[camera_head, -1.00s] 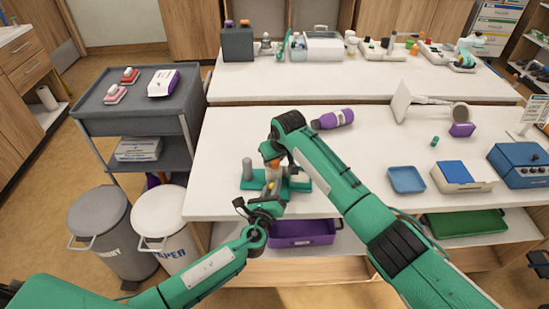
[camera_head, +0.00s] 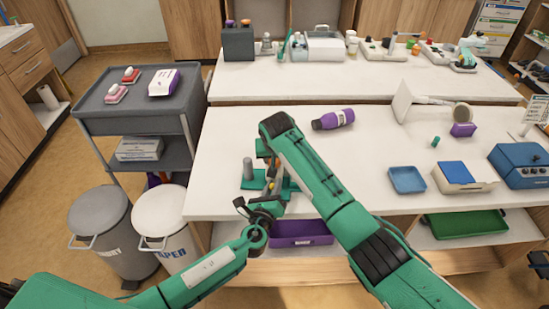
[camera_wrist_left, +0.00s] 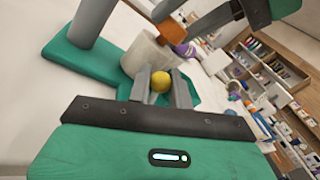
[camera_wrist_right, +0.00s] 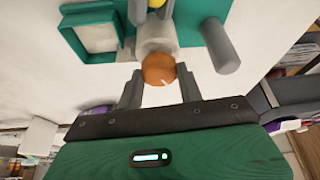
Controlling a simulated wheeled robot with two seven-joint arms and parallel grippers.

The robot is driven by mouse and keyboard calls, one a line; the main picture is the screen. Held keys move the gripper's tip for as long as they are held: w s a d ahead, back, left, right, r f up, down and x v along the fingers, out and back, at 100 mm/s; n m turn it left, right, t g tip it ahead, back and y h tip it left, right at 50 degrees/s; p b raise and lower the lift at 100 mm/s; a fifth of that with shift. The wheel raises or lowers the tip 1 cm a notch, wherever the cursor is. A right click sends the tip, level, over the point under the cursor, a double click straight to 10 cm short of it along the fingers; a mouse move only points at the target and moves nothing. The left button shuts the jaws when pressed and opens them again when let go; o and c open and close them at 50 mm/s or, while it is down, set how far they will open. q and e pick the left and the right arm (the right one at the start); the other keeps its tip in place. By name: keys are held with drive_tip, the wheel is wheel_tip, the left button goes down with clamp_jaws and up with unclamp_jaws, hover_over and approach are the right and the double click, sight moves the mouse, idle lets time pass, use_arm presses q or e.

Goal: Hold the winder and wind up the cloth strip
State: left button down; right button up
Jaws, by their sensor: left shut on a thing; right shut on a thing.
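The winder is a green base (camera_head: 252,183) with a grey post (camera_head: 247,168) near the table's front left edge. A pale roll (camera_wrist_left: 143,57), seemingly the cloth strip, stands on it with an orange knob (camera_wrist_right: 158,70) at its end. My left gripper (camera_wrist_left: 163,78) is shut on a yellow ball knob (camera_wrist_left: 160,84) low beside the roll. My right gripper (camera_wrist_right: 158,82) is shut on the orange knob, with a finger on either side. In the head view my right arm hides much of the roll.
A purple bottle (camera_head: 333,119) lies behind my right arm. A blue tray (camera_head: 407,180) and a blue box (camera_head: 522,166) stand to the right. A purple bin (camera_head: 302,232) is under the table edge. The table middle is largely clear.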

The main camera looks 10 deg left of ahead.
drive_tip(key=o, duration=1)
drive_tip(key=v, duration=1.2)
